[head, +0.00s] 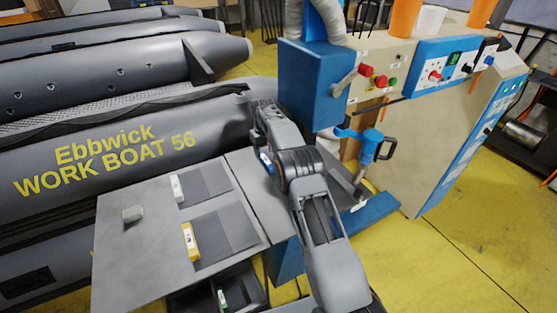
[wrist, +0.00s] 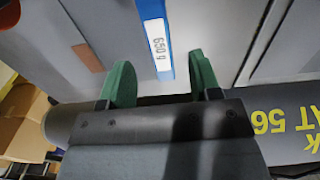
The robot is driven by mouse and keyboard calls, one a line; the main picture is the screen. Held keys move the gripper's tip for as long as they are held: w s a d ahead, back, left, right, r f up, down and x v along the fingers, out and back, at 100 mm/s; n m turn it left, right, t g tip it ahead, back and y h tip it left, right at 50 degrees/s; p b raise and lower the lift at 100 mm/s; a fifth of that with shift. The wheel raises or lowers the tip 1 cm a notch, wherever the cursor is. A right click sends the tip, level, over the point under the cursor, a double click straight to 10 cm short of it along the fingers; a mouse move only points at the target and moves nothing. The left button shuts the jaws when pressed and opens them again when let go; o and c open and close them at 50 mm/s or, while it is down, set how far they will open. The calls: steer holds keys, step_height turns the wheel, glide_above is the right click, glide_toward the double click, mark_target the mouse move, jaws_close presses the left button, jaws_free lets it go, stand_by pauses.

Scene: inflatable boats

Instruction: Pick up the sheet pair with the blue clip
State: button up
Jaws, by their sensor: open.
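The blue clip (wrist: 155,38) carries a white label that reads "650 g" in the wrist view. It lies on grey sheet material and points toward my gripper (wrist: 163,82). My gripper is open, with one green fingertip on each side of the clip's near end. I see a gap on both sides; the height between fingertips and clip is hard to judge. In the head view a small piece of the blue clip (head: 266,162) shows beside my arm. My arm covers most of its sheet pair there.
A grey table (head: 150,260) holds dark sheets with a white clip (head: 177,188), others with a yellow clip (head: 190,241), and a small grey block (head: 132,214). A blue-and-beige machine (head: 410,110) stands right; inflatable boats lie behind.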

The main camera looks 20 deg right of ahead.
mark_target(265, 159)
steer(key=shift+w+f+p, duration=0.15)
steer(key=shift+f+p, duration=0.2)
steer(key=shift+f, duration=0.85)
steer(key=shift+w+f+p, duration=0.1)
steer(key=shift+f+p, duration=0.2)
steer(key=shift+f, duration=0.85)
steer(key=c, duration=1.1)
